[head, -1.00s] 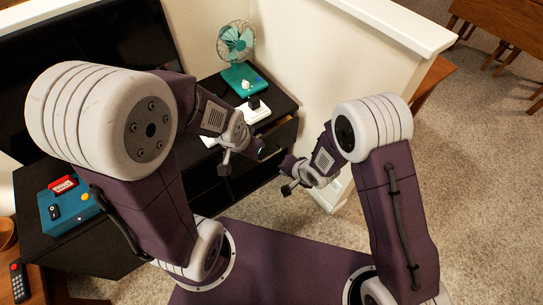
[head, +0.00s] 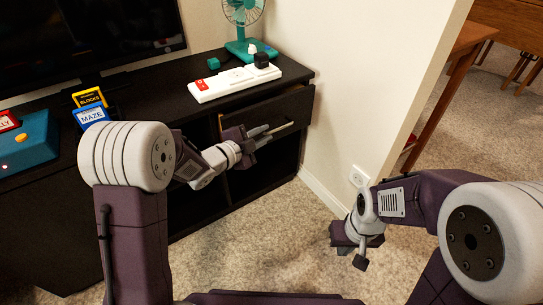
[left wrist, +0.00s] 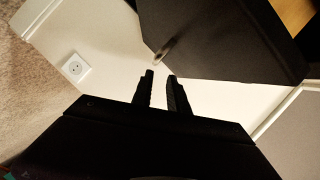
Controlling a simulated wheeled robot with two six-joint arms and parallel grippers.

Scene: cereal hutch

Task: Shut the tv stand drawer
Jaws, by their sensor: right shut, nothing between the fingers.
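The black tv stand (head: 150,90) stands along the wall in the head view. Its top right drawer (head: 290,108) is pulled partly out, with a strip of light wood interior showing. The drawer front also shows in the left wrist view (left wrist: 225,45), with a metal handle (left wrist: 165,50) on it. My left gripper (head: 270,132) is in front of the drawer at handle height. In the left wrist view its two fingers (left wrist: 161,76) stand slightly apart with nothing between them, close to the handle; contact cannot be told. My right gripper (head: 350,255) is shut and empty above the carpet.
A white power strip (head: 235,82), a teal fan (head: 243,45) and small boxes (head: 90,108) stand on top. A teal case (head: 30,145) is at the left. A wall with an outlet (head: 358,177) bounds the right side. Carpet (head: 275,225) in front is clear.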

